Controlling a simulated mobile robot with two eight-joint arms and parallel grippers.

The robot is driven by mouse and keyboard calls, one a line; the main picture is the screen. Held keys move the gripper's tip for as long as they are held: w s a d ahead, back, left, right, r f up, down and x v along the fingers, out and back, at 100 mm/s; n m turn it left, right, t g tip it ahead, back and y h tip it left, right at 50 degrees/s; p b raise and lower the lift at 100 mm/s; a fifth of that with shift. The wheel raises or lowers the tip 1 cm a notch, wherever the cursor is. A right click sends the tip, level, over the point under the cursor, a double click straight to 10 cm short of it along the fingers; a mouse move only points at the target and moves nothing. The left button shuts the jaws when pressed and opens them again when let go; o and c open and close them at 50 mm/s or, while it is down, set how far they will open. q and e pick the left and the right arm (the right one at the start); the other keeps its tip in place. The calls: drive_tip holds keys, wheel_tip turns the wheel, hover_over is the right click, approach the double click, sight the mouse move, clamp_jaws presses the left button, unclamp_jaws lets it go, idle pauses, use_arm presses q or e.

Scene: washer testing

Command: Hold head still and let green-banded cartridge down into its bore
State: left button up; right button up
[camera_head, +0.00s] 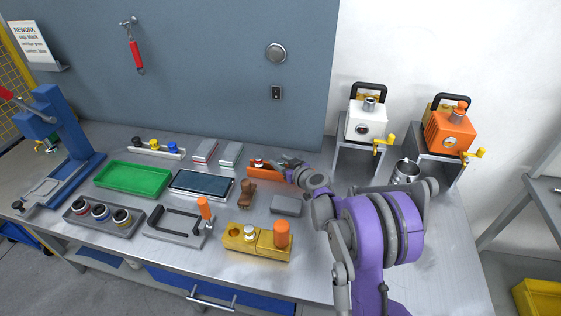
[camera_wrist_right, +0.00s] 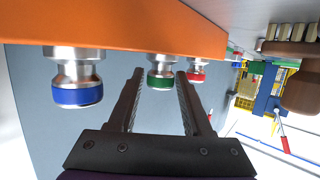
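The orange block (camera_head: 262,173) lies on the bench below my right gripper (camera_head: 288,163). In the right wrist view, which appears upside down, the block's orange side (camera_wrist_right: 120,22) spans the top. The green-banded cartridge (camera_wrist_right: 160,80) stands in the block with its banded end protruding. My right gripper (camera_wrist_right: 160,95) is open, with one finger on each side of this cartridge and visible gaps between. A blue-banded cartridge (camera_wrist_right: 77,92) and a red-banded cartridge (camera_wrist_right: 197,74) stand to either side. The bores are hidden. My left gripper is out of view.
A dark tablet (camera_head: 201,184), brown stamp-like tool (camera_head: 247,194) and grey block (camera_head: 286,205) lie nearby. A yellow block (camera_head: 243,242) with an orange knob stands at the front. A green tray (camera_head: 133,165) lies left. White (camera_head: 366,122) and orange (camera_head: 450,131) machines stand right.

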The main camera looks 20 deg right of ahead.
drive_tip(key=shift+o, duration=1.1)
drive_tip(key=v, duration=1.1)
drive_tip(key=shift+b, duration=0.35)
